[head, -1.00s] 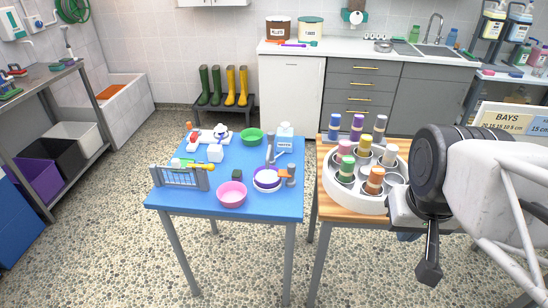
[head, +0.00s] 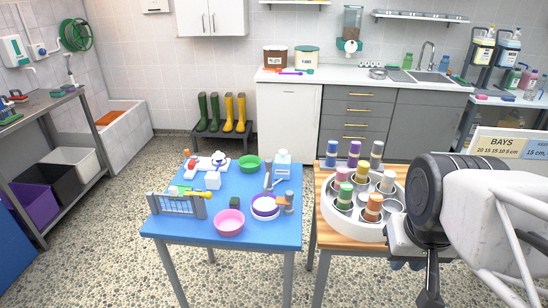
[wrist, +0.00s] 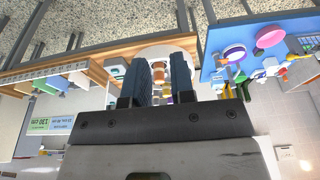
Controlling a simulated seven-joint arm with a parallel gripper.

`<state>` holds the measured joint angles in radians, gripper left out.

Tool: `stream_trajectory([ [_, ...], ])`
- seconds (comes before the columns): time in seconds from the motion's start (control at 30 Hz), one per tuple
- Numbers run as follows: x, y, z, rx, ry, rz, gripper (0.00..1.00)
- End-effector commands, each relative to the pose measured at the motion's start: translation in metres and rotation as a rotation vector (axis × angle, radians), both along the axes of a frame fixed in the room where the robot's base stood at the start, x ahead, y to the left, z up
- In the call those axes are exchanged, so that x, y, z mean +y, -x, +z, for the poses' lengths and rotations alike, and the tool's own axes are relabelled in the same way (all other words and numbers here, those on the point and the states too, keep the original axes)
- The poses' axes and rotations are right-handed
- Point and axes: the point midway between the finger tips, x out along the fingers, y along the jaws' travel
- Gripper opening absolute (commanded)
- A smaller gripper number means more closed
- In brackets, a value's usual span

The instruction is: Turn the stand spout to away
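On the blue table (head: 225,240), a grey upright post (head: 268,178) with a bent top stands beside a white-and-purple bowl. A short grey stand with an orange part (head: 284,201) is just right of that bowl; I cannot tell which of the two is the stand spout, or which way it points. My gripper (wrist: 162,60) shows in the wrist view with two dark blue fingers apart and nothing held between them. It is over by the wooden table, away from the blue table. In the head view my arm mostly hides it.
A round white carousel (head: 352,226) with several coloured rolls sits on the wooden table (head: 325,237). On the blue table are a pink bowl (head: 229,222), a green bowl (head: 248,162), a white bottle (head: 282,163) and a small rack (head: 178,206). A gap separates the tables.

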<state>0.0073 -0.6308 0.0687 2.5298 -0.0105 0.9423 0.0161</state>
Motion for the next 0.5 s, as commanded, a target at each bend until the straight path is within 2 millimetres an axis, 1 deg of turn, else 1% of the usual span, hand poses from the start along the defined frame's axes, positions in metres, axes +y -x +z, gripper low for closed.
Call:
stream_trajectory([
  [0.03,0.000,-0.002,0.001,0.001,0.000,0.002,0.31],
  [0.2,0.003,-0.017,0.007,0.007,0.003,0.021,0.57],
  [0.23,0.004,-0.021,0.008,0.010,0.003,0.027,0.59],
  [0.37,0.008,-0.043,0.016,0.018,0.007,0.056,0.59],
  [0.5,0.014,-0.072,0.025,0.030,0.011,0.094,0.59],
])
